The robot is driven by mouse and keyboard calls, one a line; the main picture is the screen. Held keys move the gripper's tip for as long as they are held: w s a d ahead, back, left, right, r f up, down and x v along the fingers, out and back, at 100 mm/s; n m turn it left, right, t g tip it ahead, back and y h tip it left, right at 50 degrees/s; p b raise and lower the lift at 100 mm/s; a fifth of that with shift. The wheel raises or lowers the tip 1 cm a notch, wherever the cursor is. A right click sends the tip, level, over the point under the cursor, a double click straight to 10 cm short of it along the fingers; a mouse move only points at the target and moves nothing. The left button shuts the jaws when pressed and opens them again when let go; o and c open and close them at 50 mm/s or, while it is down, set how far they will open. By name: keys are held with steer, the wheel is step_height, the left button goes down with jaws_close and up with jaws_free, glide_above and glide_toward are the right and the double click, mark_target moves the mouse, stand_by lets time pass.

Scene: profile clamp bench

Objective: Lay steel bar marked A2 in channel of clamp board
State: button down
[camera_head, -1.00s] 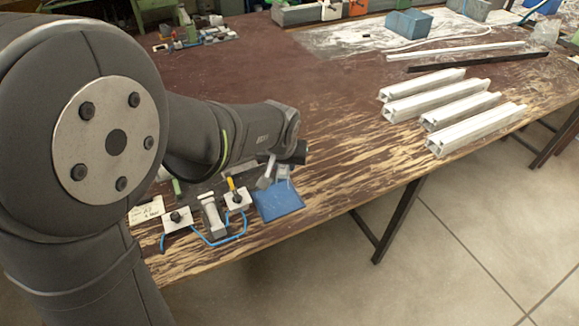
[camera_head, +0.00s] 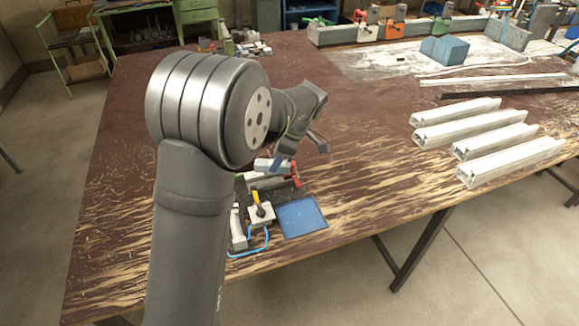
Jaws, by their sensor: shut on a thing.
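My gripper (camera_head: 284,161) is partly hidden at the end of my arm, low over the work area near the table's front. It is shut on a short silver-grey bar (camera_head: 266,165); no marking on it can be read. The clamp board (camera_head: 268,195) shows as a dark plate below, with a yellow-handled clamp (camera_head: 260,207) and a red-handled part (camera_head: 296,180). Its channel cannot be made out, and my arm hides its left part. Another grey block (camera_head: 237,224) stands at its front left. I cannot tell whether the held bar touches the board.
A blue flat tray (camera_head: 300,217) lies right of the board, and a blue hose (camera_head: 252,247) loops in front. Several white profiles (camera_head: 510,158) lie on the right of the table. A blue box (camera_head: 444,48) stands at the back. The middle of the table (camera_head: 365,140) is clear.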

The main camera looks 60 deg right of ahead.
steer(key=shift+w+d+f+n+g+y, duration=0.2)
steer(key=shift+w+f+n, duration=0.35)
steer(key=shift+f+n, duration=0.45)
steer(key=shift+w+d+f+n+g+y, duration=0.15)
steer(key=shift+w+f+n+y, duration=0.35)
steer(key=shift+f, duration=0.8)
steer(key=shift+w+d+f+n+g+y, duration=0.1)
steer(key=shift+w+f+n+g, duration=0.15)
steer(key=shift+w+f+n, duration=0.6)
steer(key=shift+s+f, duration=0.25)
steer(key=shift+f, duration=0.05)
steer(key=c, duration=1.1)
jaws_free()
steer(key=shift+o, duration=0.2)
steer(key=v, duration=1.7)
steer(key=shift+r, duration=0.2)
